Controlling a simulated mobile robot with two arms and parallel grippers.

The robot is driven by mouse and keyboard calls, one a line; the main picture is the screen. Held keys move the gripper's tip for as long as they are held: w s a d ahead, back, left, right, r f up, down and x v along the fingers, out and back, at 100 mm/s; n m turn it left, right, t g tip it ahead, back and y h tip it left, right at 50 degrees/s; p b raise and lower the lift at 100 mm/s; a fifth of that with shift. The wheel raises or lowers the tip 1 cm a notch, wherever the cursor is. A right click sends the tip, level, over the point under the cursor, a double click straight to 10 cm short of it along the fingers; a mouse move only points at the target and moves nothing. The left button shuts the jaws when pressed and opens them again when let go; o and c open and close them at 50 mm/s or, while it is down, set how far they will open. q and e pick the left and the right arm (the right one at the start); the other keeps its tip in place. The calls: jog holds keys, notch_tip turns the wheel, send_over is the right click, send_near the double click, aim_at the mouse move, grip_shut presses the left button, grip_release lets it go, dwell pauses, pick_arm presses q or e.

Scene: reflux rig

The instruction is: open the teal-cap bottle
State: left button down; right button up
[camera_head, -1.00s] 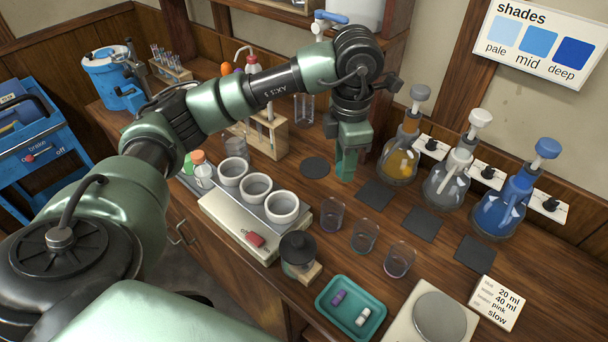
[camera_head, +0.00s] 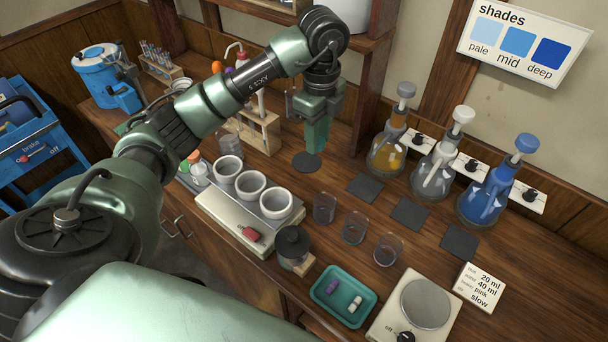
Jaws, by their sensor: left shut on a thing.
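My left gripper (camera_head: 315,138) points down above the round dark pad (camera_head: 307,162), near the back of the bench. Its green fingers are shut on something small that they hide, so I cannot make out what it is. No bottle with a clearly teal cap shows. A small bottle with a green cap (camera_head: 185,167) and a white one with an orange cap (camera_head: 195,158) stand at the left, by the row of white cups, apart from the gripper. My right gripper is out of view.
White cups (camera_head: 250,186) stand on a pale device at the left. Glass beakers (camera_head: 354,228) stand mid-bench. Flasks with yellow (camera_head: 388,153), clear (camera_head: 433,170) and blue (camera_head: 486,198) contents line the right. A teal tray (camera_head: 326,298) and a scale (camera_head: 425,303) are in front.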

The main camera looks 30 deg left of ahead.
pick_arm(q)
notch_tip(320, 180, down, 5)
jog(key=p, duration=0.2)
send_over(315, 190)
jog(key=s+d, duration=0.1)
jog(key=s, duration=0.1)
notch_tip(315, 190, down, 10)
jog(key=shift+d+r, duration=0.1)
jog(key=shift+r, duration=0.15)
notch_tip(315, 190, down, 4)
jog(key=shift+f+p, duration=0.1)
jog(key=shift+p, duration=0.35)
jog(key=shift+f, duration=0.1)
jog(key=shift+f, duration=0.1)
jog(key=shift+f, duration=0.15)
jog(key=c, duration=1.1)
grip_release()
jog(key=shift+o, duration=0.2)
